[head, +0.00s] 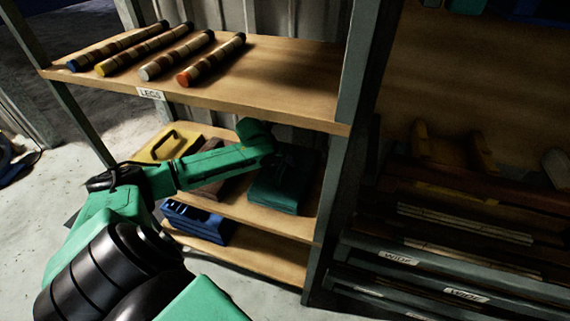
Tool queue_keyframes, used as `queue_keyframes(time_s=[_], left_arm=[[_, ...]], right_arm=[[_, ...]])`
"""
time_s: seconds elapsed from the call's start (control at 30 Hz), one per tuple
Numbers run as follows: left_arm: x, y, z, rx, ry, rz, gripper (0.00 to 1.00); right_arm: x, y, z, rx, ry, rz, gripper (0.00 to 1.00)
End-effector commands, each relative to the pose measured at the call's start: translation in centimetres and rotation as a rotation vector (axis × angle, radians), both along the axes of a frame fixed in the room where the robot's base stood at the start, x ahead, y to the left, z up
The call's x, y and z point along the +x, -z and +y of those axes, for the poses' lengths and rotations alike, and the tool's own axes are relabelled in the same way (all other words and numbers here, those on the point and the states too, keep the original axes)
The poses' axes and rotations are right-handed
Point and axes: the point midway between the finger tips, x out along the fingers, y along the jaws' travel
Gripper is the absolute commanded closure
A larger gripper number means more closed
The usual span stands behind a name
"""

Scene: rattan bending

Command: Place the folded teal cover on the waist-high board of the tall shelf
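The folded teal cover (277,193) lies at the right end of the tall shelf's middle board (243,211), near the right-hand post. My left arm reaches in from the left, under the upper board. My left gripper (287,160) is dark and in shadow, at the top of the cover. I cannot tell whether its fingers are open or shut, or whether they touch the cover. My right gripper is not in view.
The upper board (270,105), labelled LEGS, carries several banded rods (165,55) above my arm. A yellow case (170,142) and a brown item sit left of the cover. A blue crate (193,217) is on the lower board (265,255). A rack (450,255) stands at right.

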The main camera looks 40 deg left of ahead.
Motion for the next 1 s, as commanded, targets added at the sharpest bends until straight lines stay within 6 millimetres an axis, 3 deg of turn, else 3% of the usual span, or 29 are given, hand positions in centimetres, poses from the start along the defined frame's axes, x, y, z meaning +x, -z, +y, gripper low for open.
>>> queue_keyframes(time_s=[0.37, 0.8, 1.0], left_arm=[[-0.1, -0.3, 0.1, 0.002, -0.001, -0.002, 0.48], [-3.3, -5.6, 0.6, 0.009, -0.001, -0.001, 0.48], [-3.9, -6.4, 0.4, 0.001, -0.001, -0.001, 0.48]], right_arm=[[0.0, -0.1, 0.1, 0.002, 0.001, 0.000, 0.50], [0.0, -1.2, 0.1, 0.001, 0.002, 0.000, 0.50], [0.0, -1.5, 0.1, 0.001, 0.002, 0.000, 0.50]])
